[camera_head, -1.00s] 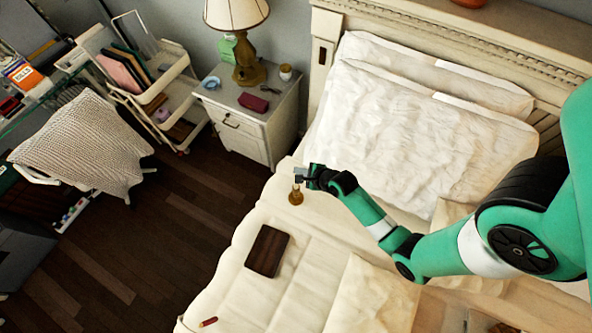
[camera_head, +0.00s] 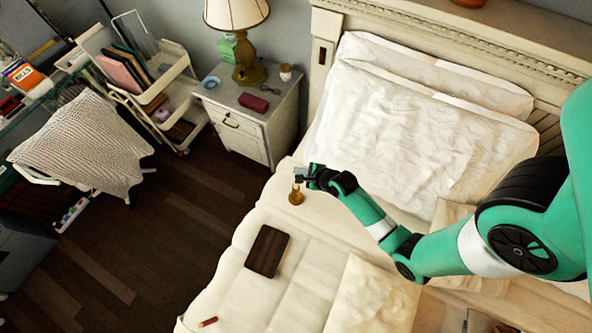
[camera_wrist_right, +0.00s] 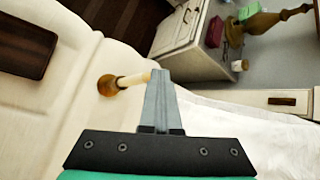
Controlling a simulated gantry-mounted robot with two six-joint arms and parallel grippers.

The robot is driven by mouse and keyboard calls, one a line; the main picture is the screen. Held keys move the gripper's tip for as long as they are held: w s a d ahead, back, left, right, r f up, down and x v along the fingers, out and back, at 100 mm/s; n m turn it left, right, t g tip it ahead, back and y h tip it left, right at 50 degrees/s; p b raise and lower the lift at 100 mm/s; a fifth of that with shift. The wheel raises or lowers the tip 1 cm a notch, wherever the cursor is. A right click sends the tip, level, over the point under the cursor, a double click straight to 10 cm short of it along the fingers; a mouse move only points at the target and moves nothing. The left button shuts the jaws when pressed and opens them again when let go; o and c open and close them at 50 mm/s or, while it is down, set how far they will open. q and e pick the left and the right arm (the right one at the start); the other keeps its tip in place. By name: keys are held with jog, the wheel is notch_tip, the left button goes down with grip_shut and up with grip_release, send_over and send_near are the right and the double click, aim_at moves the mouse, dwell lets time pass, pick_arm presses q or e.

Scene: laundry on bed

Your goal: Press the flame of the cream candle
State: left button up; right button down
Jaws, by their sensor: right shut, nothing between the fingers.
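The cream candle (camera_wrist_right: 133,79) stands in a round brass-coloured holder (camera_wrist_right: 107,85) on the bed; the holder also shows in the head view (camera_head: 296,198). My right gripper (camera_head: 299,173) is shut and empty, right by the candle's top. In the right wrist view the closed fingertips (camera_wrist_right: 160,74) overlap or meet the candle's upper end. I cannot tell whether they touch, and no flame can be made out there. My left gripper is not in view.
A dark brown book or case (camera_head: 267,251) and a small red item (camera_head: 208,322) lie on the bed. Pillows (camera_head: 420,135) lie against the headboard. A nightstand (camera_head: 238,128) with a lamp (camera_head: 244,62) and a small cream cup (camera_head: 286,72) stands beyond the bed.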

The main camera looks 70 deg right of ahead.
jog(key=shift+f, duration=0.15)
dwell(0.4)
jog(key=shift+f, duration=0.4)
jog(key=shift+a+r+p, duration=0.1)
jog(key=shift+r+p, duration=0.25)
jog(key=shift+r, duration=0.1)
notch_tip(320, 180, up, 6)
jog(key=p, duration=0.6)
jog(key=shift+p, duration=0.3)
